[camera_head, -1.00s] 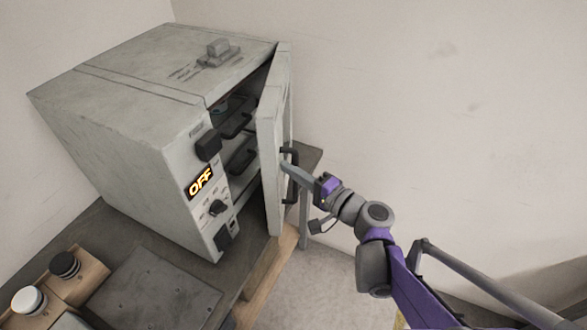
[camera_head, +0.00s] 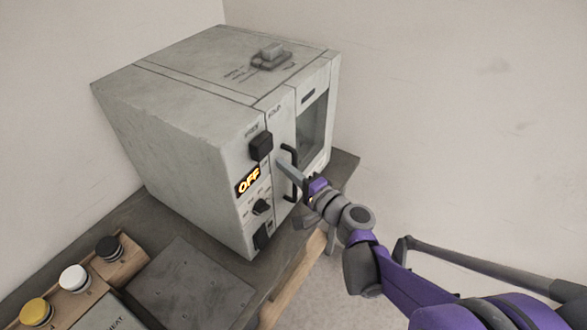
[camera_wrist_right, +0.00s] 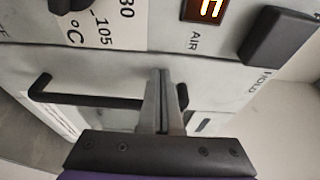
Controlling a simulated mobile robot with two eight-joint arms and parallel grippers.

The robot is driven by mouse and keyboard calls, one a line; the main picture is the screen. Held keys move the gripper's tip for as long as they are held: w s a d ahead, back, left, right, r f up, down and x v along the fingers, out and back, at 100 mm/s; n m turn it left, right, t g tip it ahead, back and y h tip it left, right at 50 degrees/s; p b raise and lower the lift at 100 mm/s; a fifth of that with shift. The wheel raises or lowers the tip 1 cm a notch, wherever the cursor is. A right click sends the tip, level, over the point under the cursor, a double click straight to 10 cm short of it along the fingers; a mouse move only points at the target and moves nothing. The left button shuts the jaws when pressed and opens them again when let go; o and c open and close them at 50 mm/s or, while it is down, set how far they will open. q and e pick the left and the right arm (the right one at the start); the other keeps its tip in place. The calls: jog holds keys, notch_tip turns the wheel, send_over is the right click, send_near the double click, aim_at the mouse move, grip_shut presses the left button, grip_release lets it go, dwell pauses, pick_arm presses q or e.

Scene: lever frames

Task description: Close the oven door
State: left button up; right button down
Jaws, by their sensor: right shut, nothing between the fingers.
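The grey oven (camera_head: 180,130) stands on the bench, its display reading OFF. Its door (camera_head: 312,120), with a dark window and a black handle (camera_head: 290,175), now lies about flush with the oven's front, and no gap shows at this angle. My right gripper (camera_head: 285,166) is shut and empty, its fingertips at the door beside the handle. In the right wrist view the closed fingers (camera_wrist_right: 162,90) overlap the handle bar (camera_wrist_right: 85,98); whether they touch it I cannot tell. My left gripper is not in view.
The dark bench (camera_head: 345,165) carries the oven. A metal plate (camera_head: 190,285) and a wooden box with yellow (camera_head: 36,312), white and black buttons sit at lower left. Walls rise behind, and open floor lies to the right.

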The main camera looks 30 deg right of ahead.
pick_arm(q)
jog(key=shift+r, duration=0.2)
pick_arm(e)
jog(key=shift+w+a+r, duration=0.2)
jog(key=shift+w+r, duration=0.2)
pick_arm(q)
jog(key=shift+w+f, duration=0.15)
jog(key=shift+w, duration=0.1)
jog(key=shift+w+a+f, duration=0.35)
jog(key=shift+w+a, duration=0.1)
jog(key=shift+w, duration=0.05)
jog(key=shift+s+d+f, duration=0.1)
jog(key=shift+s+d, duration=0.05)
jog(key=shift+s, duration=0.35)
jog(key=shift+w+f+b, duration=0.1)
jog(key=shift+b, duration=0.2)
pick_arm(e)
jog(key=v, duration=1.1)
jog(key=shift+s+f, duration=0.3)
jog(key=shift+f, duration=0.1)
jog(key=shift+d, duration=0.15)
